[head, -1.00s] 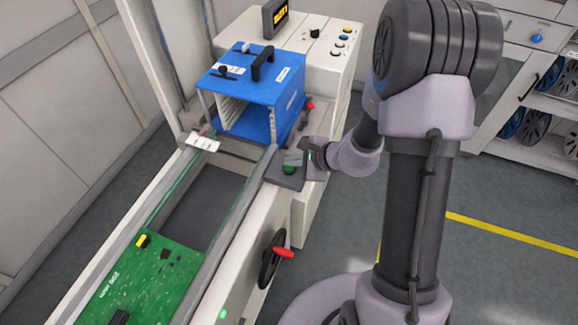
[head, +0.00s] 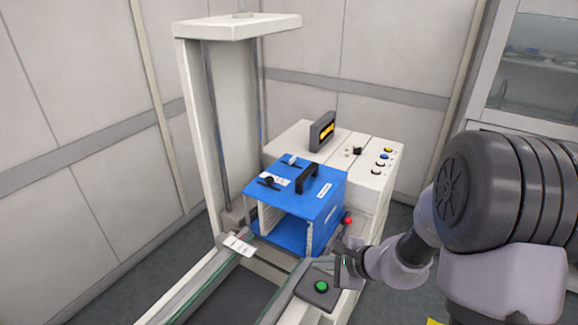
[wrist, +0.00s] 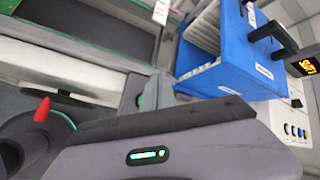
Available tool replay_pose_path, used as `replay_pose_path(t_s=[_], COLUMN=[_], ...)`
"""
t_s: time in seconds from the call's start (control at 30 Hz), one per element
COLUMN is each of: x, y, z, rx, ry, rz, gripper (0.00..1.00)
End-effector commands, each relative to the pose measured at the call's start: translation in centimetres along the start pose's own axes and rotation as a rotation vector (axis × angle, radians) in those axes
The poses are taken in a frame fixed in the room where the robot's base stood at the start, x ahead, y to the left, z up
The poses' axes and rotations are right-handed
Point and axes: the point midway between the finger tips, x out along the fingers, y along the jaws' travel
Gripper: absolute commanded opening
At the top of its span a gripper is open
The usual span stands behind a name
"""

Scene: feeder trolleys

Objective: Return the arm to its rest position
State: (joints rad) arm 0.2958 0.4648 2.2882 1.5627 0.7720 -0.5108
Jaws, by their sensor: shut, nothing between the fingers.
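My arm (head: 465,220) reaches in from the right in the head view, bent, with its end by the machine's front corner. My gripper (head: 343,263) is shut and empty. It is just above and to the right of a green button (head: 321,286) on a dark plate; whether they touch I cannot tell. In the wrist view the gripper's housing fills the bottom, and the green button (wrist: 140,100) is partly hidden behind it. The fingertips are hard to make out there.
A blue open-sided magazine (head: 322,206) with a black handle stands close behind my gripper. A white machine (head: 372,190) with buttons and a small display (head: 322,130) is behind it. Rails (head: 205,285) run to the lower left. A red-handled handwheel (wrist: 42,108) shows in the wrist view.

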Motion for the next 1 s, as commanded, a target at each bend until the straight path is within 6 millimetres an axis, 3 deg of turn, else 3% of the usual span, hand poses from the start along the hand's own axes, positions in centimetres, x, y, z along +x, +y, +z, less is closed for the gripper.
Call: replay_pose_path(t_s=[0.07, 0.13, 0.2, 0.27, 0.4, 0.53, 1.0], x=[-2.2, -5.3, -8.6, -11.4, -16.4, -18.8, -19.5], y=[0.1, 2.0, 5.1, 8.0, 12.6, 14.0, 14.0], z=[4.6, 9.2, 12.2, 13.3, 12.1, 10.6, 10.3], rx=[-0.189, -0.414, -0.645, -0.829, -1.145, -1.273, -1.296], ry=[-0.06, -0.103, -0.107, -0.074, 0.081, 0.194, 0.222], rz=[0.021, 0.07, 0.133, 0.186, 0.269, 0.298, 0.307], gripper=[0.0, 0.0, 0.0, 0.0, 0.0, 0.0, 0.0])
